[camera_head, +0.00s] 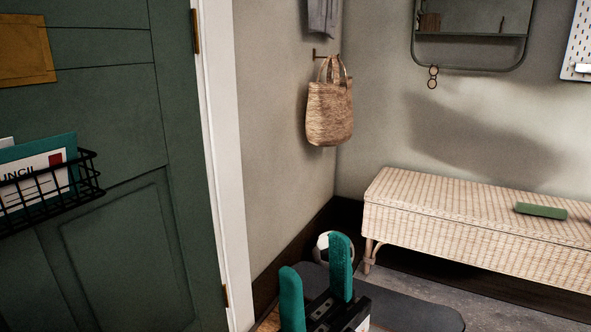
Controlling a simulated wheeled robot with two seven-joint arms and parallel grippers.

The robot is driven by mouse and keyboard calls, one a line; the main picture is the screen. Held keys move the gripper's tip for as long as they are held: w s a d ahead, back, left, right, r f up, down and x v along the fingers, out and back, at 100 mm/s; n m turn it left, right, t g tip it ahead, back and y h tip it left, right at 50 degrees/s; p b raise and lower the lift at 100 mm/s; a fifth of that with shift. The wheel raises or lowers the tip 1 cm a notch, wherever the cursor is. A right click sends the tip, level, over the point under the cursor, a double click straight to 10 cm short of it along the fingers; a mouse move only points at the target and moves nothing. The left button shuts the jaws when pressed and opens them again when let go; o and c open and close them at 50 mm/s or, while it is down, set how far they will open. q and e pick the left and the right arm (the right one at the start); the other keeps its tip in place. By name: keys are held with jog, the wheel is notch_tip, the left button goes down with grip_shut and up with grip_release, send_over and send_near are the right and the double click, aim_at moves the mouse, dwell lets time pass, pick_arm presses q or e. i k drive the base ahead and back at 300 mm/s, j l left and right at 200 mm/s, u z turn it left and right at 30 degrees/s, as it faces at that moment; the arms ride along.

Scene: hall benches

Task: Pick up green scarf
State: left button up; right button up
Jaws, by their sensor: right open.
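A green folded thing (541,211), which looks like the scarf, lies flat on top of the wicker bench (440,195) at the right. My right gripper (316,268) is at the bottom middle, with two teal fingers standing apart and nothing between them. It is well to the left of the green scarf and apart from it, in front of the bench's left end. My left gripper is not in the picture.
A dark green door (110,120) with a wire letter basket (50,190) stands at the left. A woven bag (330,112) hangs on the wall. A white ball (321,243) is partly hidden behind my gripper. The bench top left of the scarf is clear.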

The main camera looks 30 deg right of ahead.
aim_at(550, 212)
jog(key=z, duration=2.3)
